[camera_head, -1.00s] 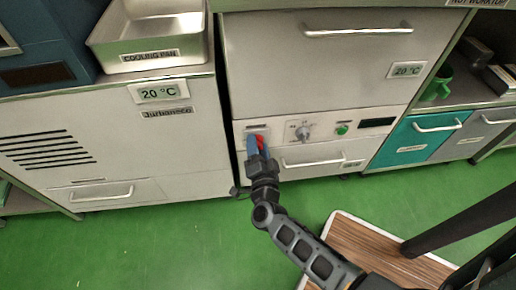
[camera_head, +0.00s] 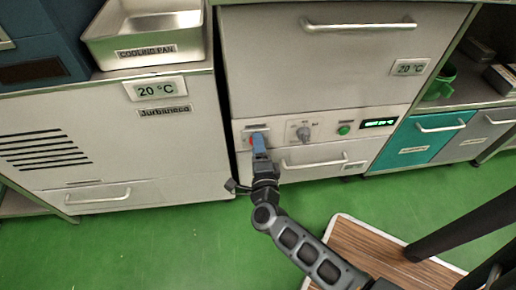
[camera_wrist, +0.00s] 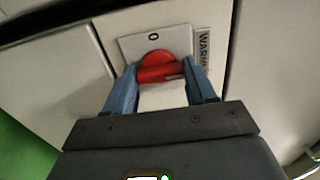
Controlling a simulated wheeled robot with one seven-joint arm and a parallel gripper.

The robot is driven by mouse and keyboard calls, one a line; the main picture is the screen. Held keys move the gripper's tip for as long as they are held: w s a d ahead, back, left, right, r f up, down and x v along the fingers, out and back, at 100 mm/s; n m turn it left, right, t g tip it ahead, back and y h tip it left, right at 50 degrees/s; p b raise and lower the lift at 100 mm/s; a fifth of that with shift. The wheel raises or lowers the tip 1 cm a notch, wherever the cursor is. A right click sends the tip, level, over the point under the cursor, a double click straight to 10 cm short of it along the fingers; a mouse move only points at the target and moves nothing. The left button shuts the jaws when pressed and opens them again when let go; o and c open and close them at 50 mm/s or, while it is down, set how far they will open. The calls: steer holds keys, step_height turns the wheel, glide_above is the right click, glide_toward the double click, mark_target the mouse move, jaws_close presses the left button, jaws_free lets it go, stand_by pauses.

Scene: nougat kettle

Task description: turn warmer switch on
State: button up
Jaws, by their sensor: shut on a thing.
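The red rotary warmer switch (camera_wrist: 165,58) sits on a pale plate marked "0", beside a label partly reading "WARM". Its bar lies between the two blue fingers of my gripper (camera_wrist: 160,72), which is shut on it. In the head view my gripper (camera_head: 259,143) reaches the left end of the warmer's control panel, and only a little of the red switch (camera_head: 251,139) shows behind the fingers. The panel's display (camera_head: 379,123) is lit with green characters.
A grey selector knob (camera_head: 303,133) and a green button (camera_head: 344,130) are on the same panel, to the right. A drawer handle (camera_head: 314,163) is below. A cooling pan (camera_head: 145,38) stands on the left cabinet. The green floor in front is mostly clear.

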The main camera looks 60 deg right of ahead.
steer(key=shift+s+f, duration=0.1)
stand_by(0.3)
steer(key=o, duration=1)
steer(key=shift+o, duration=0.2)
steer(key=p+v, duration=0.1)
steer(key=v, duration=0.6)
steer(key=shift+s+a, duration=0.2)
steer(key=shift+a, duration=0.15)
steer(key=s+a+r+n+t+y, duration=0.2)
steer(key=s+a+r+n+y, duration=0.45)
steer(key=s+r+n, duration=0.55)
steer(key=s+a+r+n+t+y, duration=0.2)
steer(key=s+a+r+n+y, duration=0.65)
steer(key=n, duration=0.85)
step_height(320, 180, up, 25)
steer(key=w+d+p, duration=0.1)
steer(key=d+p, duration=0.1)
steer(key=p, duration=2.2)
steer(key=shift+w+r+h+p, duration=0.25)
steer(key=shift+w+h+p, duration=0.1)
steer(key=shift+w+h, duration=0.05)
